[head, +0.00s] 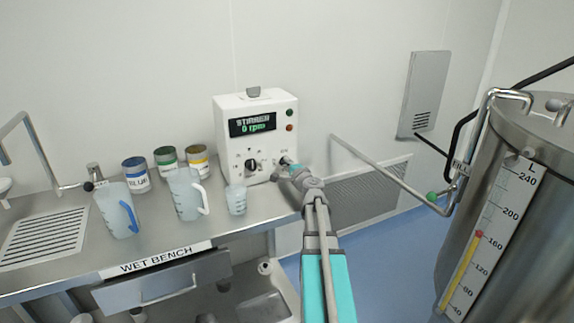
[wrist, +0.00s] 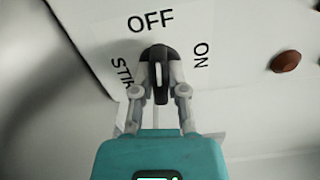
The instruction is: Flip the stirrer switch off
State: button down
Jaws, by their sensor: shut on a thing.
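The stirrer unit (head: 225,148) is a white box at the back of the bench, its dark display reading "STIRRER 0 rpm". My gripper (head: 287,168) is at the lower right of its front panel and hides the switch there in the head view. In the wrist view, the black switch knob (wrist: 158,53) sits between the fingertips of my gripper (wrist: 158,72), which are shut on its sides. The knob's pale stripe lies nearly upright in that view, with the OFF label above the knob, ON to the right and STIR to the left.
A second black knob (head: 252,165) is left of my gripper. Jugs (head: 187,195), a small beaker (head: 236,200) and tins (head: 197,160) stand on the wet bench (head: 215,238). A metal pipe (head: 385,172) and a large steel tank (head: 470,180) are to the right.

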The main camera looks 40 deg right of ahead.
jog(key=shift+n, duration=0.9)
jog(key=c, duration=0.7)
grip_release()
jog(key=shift+o, duration=0.2)
jog(key=shift+s, duration=0.15)
jog(key=v, duration=1.1)
jog(key=shift+s+a, duration=0.2)
jog(key=shift+s, duration=0.15)
